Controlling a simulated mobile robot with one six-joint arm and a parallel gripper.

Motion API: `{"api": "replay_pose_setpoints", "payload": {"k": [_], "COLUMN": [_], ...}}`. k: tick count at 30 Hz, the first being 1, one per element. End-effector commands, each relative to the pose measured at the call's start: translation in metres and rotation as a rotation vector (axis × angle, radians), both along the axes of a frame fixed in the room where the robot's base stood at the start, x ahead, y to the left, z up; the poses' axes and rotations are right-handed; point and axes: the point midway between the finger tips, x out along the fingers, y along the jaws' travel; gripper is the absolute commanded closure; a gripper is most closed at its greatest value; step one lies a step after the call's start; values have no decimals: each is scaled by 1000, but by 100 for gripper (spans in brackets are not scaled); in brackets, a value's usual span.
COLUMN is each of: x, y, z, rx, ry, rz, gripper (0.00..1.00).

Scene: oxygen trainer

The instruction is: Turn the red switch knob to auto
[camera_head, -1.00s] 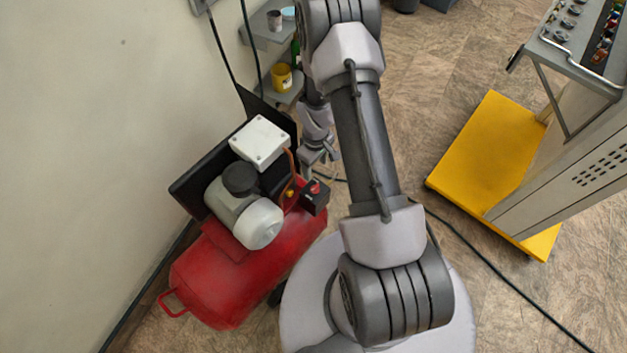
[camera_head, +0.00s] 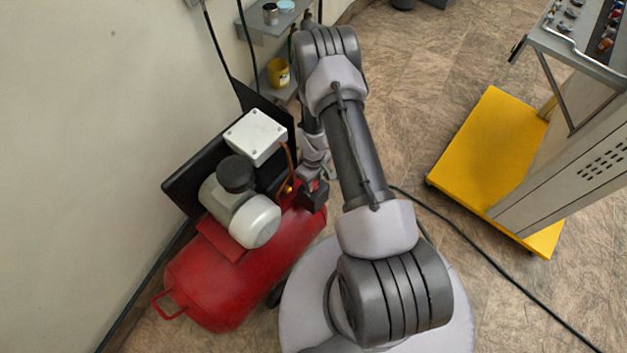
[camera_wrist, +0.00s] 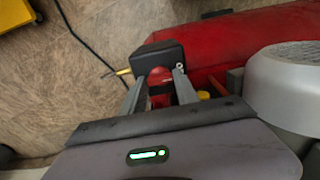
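The red switch knob (camera_wrist: 160,77) is on a black switch box (camera_wrist: 157,55) at the end of the red compressor tank. In the wrist view my gripper (camera_wrist: 158,76) has one finger on each side of the knob, with a small gap on both sides. The fingers look open, and I cannot tell whether either touches the knob. In the head view my gripper (camera_head: 319,174) is right at the black switch box (camera_head: 313,196), and the knob is mostly hidden there. The knob's markings and setting cannot be read.
The red compressor tank (camera_head: 222,285) carries a grey motor (camera_head: 254,222) and a white box (camera_head: 256,136) beside the wall. A yellow cart base (camera_head: 487,150) stands at the right. A black cable (camera_head: 480,255) crosses the floor. Shelves with cans are behind.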

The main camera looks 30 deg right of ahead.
Motion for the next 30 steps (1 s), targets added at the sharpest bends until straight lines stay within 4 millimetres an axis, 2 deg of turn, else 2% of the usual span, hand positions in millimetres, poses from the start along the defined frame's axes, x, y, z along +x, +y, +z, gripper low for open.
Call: {"api": "replay_pose_setpoints", "payload": {"k": [1, 4, 5, 17, 30], "x": [0, 0, 0, 0, 0], "y": [0, 0, 0, 0, 0], "z": [0, 0, 0, -1, -2], "rx": [0, 0, 0, 1, 0], "ry": [0, 0, 0, 1, 1], "rz": [0, 0, 0, -91, -476], "gripper": [77, 97, 100, 100, 100]}}
